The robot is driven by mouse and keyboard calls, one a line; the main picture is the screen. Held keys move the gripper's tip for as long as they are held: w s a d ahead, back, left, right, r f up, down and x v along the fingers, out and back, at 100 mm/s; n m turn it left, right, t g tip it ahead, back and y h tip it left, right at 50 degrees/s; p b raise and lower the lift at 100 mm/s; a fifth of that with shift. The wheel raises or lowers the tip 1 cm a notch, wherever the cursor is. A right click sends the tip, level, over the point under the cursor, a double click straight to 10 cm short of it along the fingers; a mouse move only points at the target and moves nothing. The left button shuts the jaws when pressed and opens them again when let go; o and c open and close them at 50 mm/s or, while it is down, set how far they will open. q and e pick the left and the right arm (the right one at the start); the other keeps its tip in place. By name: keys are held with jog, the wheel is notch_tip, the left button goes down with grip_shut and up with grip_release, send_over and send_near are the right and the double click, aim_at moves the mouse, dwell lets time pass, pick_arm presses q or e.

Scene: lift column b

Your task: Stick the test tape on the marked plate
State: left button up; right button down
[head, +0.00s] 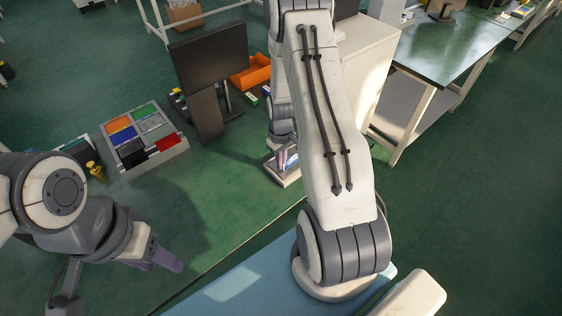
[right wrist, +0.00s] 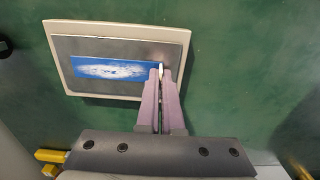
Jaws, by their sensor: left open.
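The marked plate (right wrist: 175,42) is a grey panel in a beige frame, large in the right wrist view. It also shows in the head view (head: 290,181), partly behind my right arm. A blue strip with a whitish glare, seemingly the test tape (right wrist: 95,71), lies over the plate's lower half. My right gripper (right wrist: 161,72) is nearly closed at the strip's right end, with a small white piece between its fingertips. Whether the strip lies flat on the plate everywhere is hard to tell. My left gripper (head: 168,261) is open and empty above the green surface at lower left.
A grey bin with coloured compartments (head: 150,160), a dark monitor (head: 210,58), an orange tray (head: 252,72) and a small yellow item (head: 94,168) stand beyond my left gripper. Green surface between the left gripper and plate is clear. A green-topped table (head: 450,50) stands at upper right.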

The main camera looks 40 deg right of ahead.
jog(key=c, duration=1)
grip_release()
jog(key=shift+r, duration=0.1)
notch_tip(320, 180, up, 10)
jog(key=shift+r+b, duration=0.15)
jog(key=shift+b, duration=0.2)
